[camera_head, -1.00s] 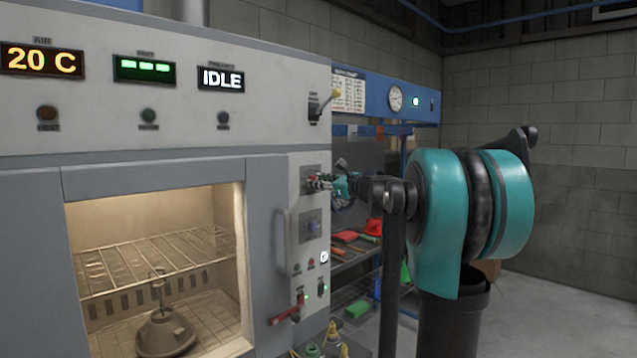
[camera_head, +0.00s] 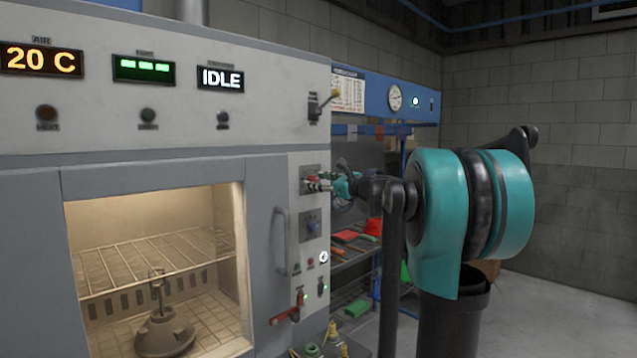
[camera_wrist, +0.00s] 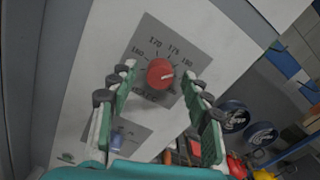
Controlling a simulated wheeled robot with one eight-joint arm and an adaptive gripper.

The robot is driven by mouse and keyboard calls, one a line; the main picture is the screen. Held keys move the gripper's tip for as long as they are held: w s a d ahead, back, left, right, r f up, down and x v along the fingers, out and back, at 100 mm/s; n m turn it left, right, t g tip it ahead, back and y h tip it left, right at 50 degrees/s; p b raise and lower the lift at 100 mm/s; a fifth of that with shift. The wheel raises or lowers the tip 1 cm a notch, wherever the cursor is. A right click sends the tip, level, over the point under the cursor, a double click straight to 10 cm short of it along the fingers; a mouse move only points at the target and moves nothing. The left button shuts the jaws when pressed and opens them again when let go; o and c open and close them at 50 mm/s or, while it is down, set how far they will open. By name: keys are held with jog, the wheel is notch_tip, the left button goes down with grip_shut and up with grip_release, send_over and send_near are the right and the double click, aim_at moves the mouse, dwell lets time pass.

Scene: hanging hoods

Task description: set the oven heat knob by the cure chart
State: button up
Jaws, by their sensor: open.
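The red heat knob (camera_wrist: 160,73) sits on a grey dial plate (camera_wrist: 150,47) with printed numbers that look like 160, 170, 175 and 180. Its white pointer line faces right, near the 180 side. My gripper (camera_wrist: 161,80) is open, with one finger on each side of the knob; I cannot tell whether they touch it. In the head view my gripper (camera_head: 338,185) is at the red knob (camera_head: 312,184) on the oven's right panel. The cure chart (camera_head: 348,92) hangs right of the oven, its text too small to read.
A blue knob (camera_head: 312,226) sits below the red one, beside the door handle (camera_head: 281,241). A red lever (camera_head: 286,314) sticks out lower. The oven display (camera_head: 42,61) reads 20 C; another (camera_head: 221,78) reads IDLE. Shelves with tools (camera_head: 350,240) stand to the right.

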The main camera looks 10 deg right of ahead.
jog(key=v, duration=1.1)
jog(key=shift+s+d, duration=0.2)
jog(key=shift+s, duration=0.15)
jog(key=shift+f, duration=0.1)
jog(key=s+a+f+n+g+h, duration=0.1)
jog(key=s+a+f+n+g, duration=0.25)
jog(key=f, duration=0.55)
jog(key=s+a+f+n+g+h, duration=0.1)
jog(key=s+a+f+n, duration=0.2)
jog(key=s+f+n, duration=0.5)
jog(key=s+a+f+n+g+h, duration=0.2)
jog(key=a+f+g, duration=0.1)
jog(key=f, duration=0.8)
jog(key=s+d+f+n+g+h, duration=0.1)
jog(key=s+d+f+n+h, duration=0.2)
jog(key=s+f, duration=0.6)
jog(key=s+d+f+n+g+h, duration=0.2)
jog(key=s+d+f+n+h, duration=0.1)
jog(key=s+f+n, duration=0.5)
notch_tip(320, 180, down, 2)
jog(key=shift+s+d+f+h, duration=0.2)
jog(key=shift+s+f+h, duration=0.1)
jog(key=shift+s, duration=0.3)
jog(key=shift+r, duration=0.1)
